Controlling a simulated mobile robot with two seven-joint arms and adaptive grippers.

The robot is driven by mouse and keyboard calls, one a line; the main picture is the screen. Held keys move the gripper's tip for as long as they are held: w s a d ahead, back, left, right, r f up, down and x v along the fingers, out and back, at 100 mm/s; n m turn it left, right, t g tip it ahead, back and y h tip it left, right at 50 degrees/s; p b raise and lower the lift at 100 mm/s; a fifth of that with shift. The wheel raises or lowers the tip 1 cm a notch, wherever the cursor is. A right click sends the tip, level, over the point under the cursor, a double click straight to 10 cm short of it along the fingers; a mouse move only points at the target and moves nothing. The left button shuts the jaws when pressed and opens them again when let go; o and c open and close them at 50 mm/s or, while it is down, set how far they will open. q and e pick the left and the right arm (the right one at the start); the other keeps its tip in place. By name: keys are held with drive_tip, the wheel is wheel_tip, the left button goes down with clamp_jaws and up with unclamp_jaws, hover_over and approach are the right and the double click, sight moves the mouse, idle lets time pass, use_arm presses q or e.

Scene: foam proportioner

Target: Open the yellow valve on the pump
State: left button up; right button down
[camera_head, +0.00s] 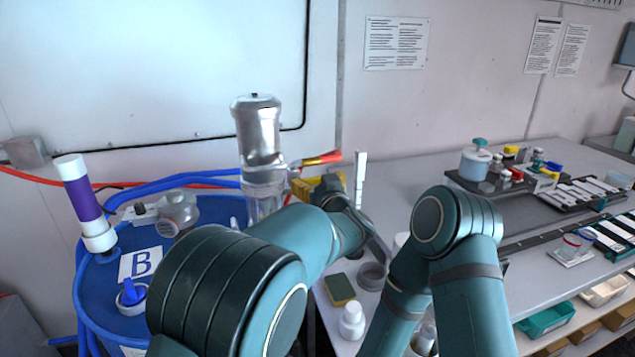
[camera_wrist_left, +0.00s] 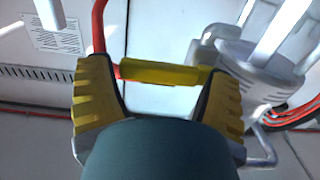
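The pump (camera_head: 258,140) is an upright silver cylinder behind the blue drum. The yellow valve is a slim lever with red on it (camera_head: 320,159), sticking out to the right from the pump's side. In the left wrist view the yellow valve (camera_wrist_left: 165,72) lies crosswise ahead, spanning most of the gap between my fingers. My left gripper (camera_head: 318,186), with yellow finger pads, is just below the lever in the head view. In the left wrist view its fingers (camera_wrist_left: 160,88) are spread wide; contact cannot be told. My right gripper is out of view.
A blue drum marked B (camera_head: 100,285) with blue hoses stands at the left. A grey bench (camera_head: 400,180) holds a sponge (camera_head: 340,289), a white bottle (camera_head: 352,320) and racks at the right. My right arm is bent over the bench front.

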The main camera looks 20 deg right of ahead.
use_arm(q)
drive_tip(key=shift+r, duration=0.1)
drive_tip(key=c, duration=0.5)
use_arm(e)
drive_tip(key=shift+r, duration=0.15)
